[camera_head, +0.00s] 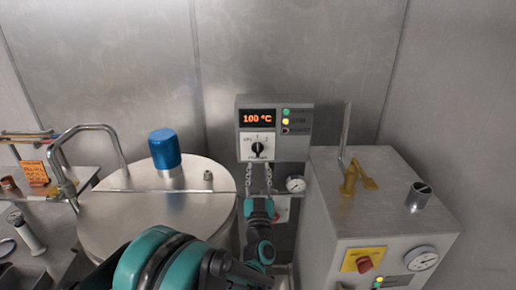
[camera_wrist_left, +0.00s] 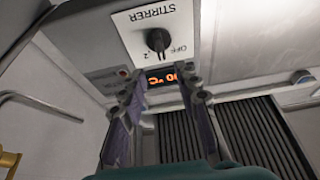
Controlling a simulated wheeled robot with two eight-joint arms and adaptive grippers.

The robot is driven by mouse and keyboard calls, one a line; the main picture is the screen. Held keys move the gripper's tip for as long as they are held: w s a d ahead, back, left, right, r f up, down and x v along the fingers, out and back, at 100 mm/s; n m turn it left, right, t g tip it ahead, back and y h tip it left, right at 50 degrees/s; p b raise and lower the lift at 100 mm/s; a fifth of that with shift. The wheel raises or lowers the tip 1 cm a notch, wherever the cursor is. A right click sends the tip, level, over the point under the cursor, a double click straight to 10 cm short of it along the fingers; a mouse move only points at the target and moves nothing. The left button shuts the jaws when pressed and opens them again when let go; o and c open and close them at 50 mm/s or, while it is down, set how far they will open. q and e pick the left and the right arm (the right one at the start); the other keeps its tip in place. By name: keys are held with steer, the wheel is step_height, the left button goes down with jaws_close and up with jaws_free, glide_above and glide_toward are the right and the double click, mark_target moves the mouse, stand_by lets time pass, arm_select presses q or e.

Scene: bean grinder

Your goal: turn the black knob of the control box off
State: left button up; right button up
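The grey control box (camera_head: 275,140) hangs on the back wall, with an orange display (camera_head: 257,118) reading 100 °C. Its black knob (camera_head: 258,149) sits on a white dial plate low on the front. In the left wrist view the knob (camera_wrist_left: 158,40) shows near the top, on the plate lettered STIRRER and OFF. The knob looks roughly upright in the head view; its exact setting is too small to tell. My left gripper (camera_head: 259,180) is just below the box, fingers pointing up, apart and empty. In the left wrist view the gripper (camera_wrist_left: 158,90) has its fingers spread, short of the knob. My right gripper is out of view.
A steel vessel (camera_head: 155,205) with a blue cap (camera_head: 164,148) stands left. A grey machine (camera_head: 385,200) with a yellow handle (camera_head: 357,177) stands right. A pressure gauge (camera_head: 295,184) sits just right of the gripper. Status lamps (camera_head: 286,121) are beside the display.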

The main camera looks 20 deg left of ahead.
mark_target(258, 149)
arm_select(q)
steer(key=x, duration=0.7)
steer(key=shift+w+a+r+b, duration=0.1)
steer(key=shift+w+a+b, duration=0.1)
steer(key=shift+w+b, duration=0.15)
jaws_close()
